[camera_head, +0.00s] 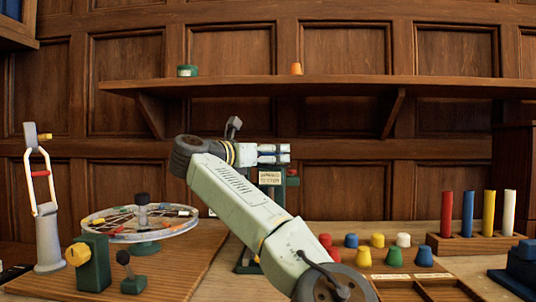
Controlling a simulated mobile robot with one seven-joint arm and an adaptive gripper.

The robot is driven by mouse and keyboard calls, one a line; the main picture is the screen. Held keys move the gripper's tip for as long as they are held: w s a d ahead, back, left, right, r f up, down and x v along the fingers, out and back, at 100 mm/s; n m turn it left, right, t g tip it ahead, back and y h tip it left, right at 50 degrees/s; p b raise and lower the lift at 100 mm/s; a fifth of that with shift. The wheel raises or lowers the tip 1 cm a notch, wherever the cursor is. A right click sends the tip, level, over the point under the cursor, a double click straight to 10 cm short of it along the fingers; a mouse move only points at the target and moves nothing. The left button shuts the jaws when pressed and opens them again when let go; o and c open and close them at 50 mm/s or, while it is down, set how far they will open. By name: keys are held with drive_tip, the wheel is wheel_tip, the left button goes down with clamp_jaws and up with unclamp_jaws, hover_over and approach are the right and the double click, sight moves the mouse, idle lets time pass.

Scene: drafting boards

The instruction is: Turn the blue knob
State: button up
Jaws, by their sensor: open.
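My gripper (284,153) is raised near the middle of the view, with its fingers pointing right. It is open, and nothing shows between its fingers. It is in front of a dark green stand with a small label (270,177) and a small red part on its right side. My arm covers much of this stand. No blue knob on a fixture can be clearly made out. Two small blue knob-shaped pieces, one farther back (351,241) and one nearer (424,257), sit on the table to the right, below and apart from my gripper.
Red, yellow, green and white pieces stand around the blue ones. A wooden rack (481,243) holds coloured rods at the right. A green box with a yellow knob (77,254), a round tray (100,222) and a white-handled stand (47,240) are at the left. A shelf (240,86) runs above.

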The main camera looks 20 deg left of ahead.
drive_tip(key=v, duration=1.2)
